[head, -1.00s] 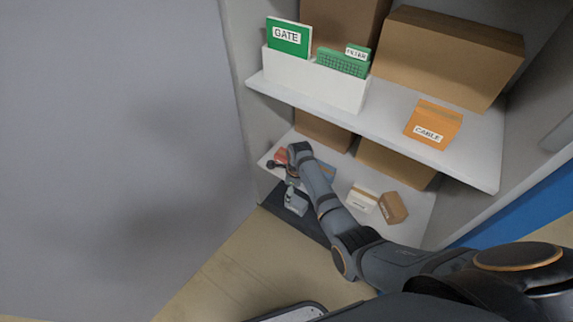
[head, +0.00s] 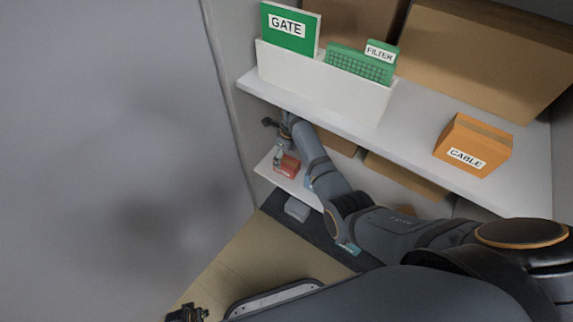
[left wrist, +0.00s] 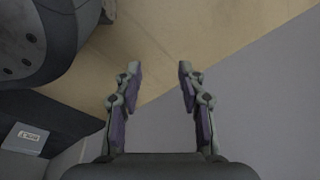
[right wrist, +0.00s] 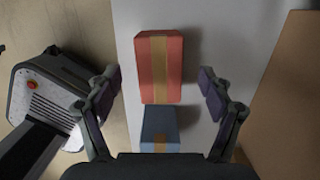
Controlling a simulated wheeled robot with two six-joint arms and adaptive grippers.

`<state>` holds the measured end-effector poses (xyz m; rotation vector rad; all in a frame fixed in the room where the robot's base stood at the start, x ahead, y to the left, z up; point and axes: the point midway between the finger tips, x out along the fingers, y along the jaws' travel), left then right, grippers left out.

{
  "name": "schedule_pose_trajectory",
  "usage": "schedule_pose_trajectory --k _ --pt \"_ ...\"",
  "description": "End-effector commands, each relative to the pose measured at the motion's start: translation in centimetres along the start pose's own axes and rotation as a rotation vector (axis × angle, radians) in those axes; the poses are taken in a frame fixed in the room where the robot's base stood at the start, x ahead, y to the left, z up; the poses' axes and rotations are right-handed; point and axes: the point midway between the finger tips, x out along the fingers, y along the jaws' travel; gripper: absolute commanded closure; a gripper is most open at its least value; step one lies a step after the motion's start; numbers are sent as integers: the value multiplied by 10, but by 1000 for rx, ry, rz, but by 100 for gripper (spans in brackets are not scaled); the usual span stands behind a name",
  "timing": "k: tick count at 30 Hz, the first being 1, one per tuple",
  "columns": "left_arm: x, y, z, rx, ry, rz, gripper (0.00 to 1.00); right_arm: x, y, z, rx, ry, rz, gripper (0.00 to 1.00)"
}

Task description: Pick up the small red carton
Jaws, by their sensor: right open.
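The small red carton (right wrist: 159,66) with a tan tape stripe lies on the lower shelf, ahead of and between the open fingers of my right gripper (right wrist: 160,85) in the right wrist view. The fingers do not touch it. In the head view the red carton (head: 287,166) shows at the left end of the lower shelf, with the right gripper (head: 279,152) beside it, partly hidden by its own wrist. My left gripper (left wrist: 157,80) is open and empty over the floor in the left wrist view. It shows at the bottom left of the head view (head: 186,313).
A blue box (right wrist: 160,128) lies just nearer than the red carton. The upper shelf (head: 400,128) hangs close over my right arm, bearing a white bin (head: 320,88) and an orange CABLE box (head: 472,146). A grey wall (head: 110,150) stands left.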

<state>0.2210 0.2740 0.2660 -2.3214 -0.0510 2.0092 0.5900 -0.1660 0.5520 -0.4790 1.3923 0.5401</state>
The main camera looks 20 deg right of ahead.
Motion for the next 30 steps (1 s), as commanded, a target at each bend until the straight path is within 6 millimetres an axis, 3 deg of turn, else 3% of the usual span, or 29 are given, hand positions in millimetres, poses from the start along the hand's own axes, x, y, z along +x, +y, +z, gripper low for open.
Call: schedule_pose_trajectory --k 6,12,22,30 --pt "-1 1 -10 -1 4 2 60 20 1 -8 0 3 1 19" --pt "-22 8 -35 -4 0 15 60 49 1 -13 -1 0 0 19" --pt "-33 10 -41 -4 -5 19 60 54 1 -12 0 -1 -1 19" --pt "-32 10 -41 -4 -5 19 60 54 1 -12 0 -1 -1 53"
